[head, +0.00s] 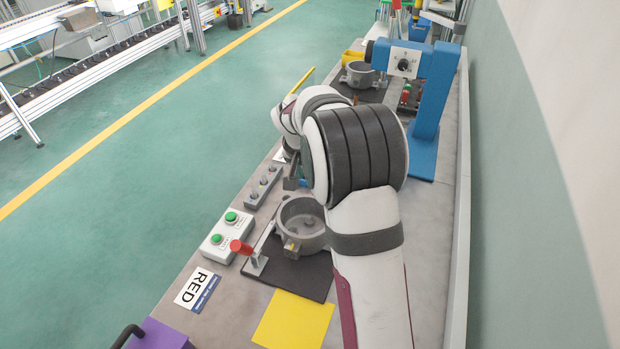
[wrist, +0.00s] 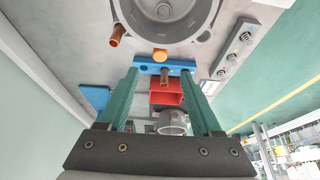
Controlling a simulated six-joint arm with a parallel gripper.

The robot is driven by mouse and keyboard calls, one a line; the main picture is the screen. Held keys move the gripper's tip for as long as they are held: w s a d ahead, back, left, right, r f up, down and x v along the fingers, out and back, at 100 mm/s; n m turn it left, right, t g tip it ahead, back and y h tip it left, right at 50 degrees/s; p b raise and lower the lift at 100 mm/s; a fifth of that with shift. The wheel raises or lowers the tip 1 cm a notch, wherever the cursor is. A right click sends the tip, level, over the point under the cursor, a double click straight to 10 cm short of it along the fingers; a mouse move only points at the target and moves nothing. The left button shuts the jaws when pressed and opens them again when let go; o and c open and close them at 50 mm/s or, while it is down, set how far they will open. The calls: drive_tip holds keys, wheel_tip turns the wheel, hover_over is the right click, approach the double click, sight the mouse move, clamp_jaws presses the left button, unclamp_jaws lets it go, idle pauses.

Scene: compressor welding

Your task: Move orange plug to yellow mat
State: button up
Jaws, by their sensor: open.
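The yellow mat (head: 293,320) lies flat at the near end of the bench in the head view; no plug shows on it. In the wrist view my gripper (wrist: 161,71) is open, its green fingers spread. A round orange plug end (wrist: 160,55) shows just beyond the fingertips, between their lines and apart from them. A blue block (wrist: 148,68) sits by the fingertips with a brass-coloured piece (wrist: 165,77) at its middle. A copper-brown plug (wrist: 117,36) stands to the left. In the head view my arm hides the plugs and most of my gripper.
A grey housing (head: 302,222) on a dark mat and a red-handled clamp (head: 240,247) stand beyond the yellow mat. A button box (head: 228,230), a RED card (head: 197,289) and a purple object (head: 160,335) line the left. A blue press (head: 432,100) stands farther back. A red box (wrist: 167,92) is nearby.

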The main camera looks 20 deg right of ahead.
drive_tip(key=x, duration=0.8)
drive_tip(key=shift+f, duration=0.15)
clamp_jaws()
idle(1.4)
idle(0.4)
idle(1.3)
drive_tip(key=shift+r, duration=0.45)
drive_tip(key=shift+r, duration=1.8)
